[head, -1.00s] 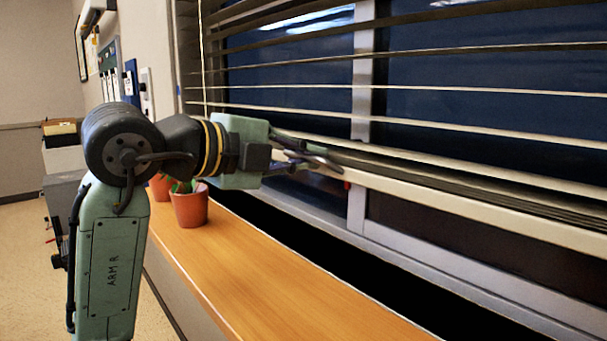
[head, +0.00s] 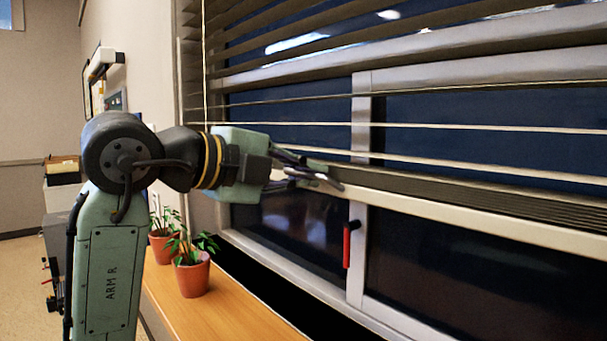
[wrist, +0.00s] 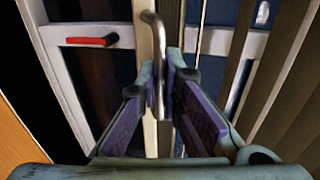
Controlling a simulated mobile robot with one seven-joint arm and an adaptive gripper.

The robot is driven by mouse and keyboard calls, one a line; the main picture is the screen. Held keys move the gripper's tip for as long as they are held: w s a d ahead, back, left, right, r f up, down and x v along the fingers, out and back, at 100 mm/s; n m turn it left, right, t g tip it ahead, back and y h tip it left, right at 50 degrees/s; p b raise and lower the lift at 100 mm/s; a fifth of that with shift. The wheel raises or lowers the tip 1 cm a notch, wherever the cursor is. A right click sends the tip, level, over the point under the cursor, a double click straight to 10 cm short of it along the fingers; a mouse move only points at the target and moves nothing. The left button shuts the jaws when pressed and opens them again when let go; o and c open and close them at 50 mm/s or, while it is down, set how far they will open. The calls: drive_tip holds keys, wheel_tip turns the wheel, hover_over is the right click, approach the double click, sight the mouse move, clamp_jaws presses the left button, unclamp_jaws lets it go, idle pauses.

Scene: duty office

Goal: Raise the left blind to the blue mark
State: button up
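The blind hangs across the window, with its pale bottom rail (head: 470,218) and a stack of gathered slats just above it. My gripper (head: 318,178) is at the left part of this rail. In the wrist view, a bent metal handle (wrist: 152,30) stands in front of the pale rail, and the fingertips (wrist: 163,80) are closed around it from both sides. The blue mark cannot be made out in either view. The contact with the handle is partly hidden by the fingers in the head view.
A red window handle (head: 347,245) sits on the window frame below the rail; it also shows in the wrist view (wrist: 88,41). Two potted plants (head: 192,278) stand on the wooden sill (head: 235,318) under my arm. A thin cord (head: 204,60) hangs at the blind's left.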

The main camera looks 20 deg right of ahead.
drive_tip(key=o, duration=0.5)
drive_tip(key=v, duration=1.2)
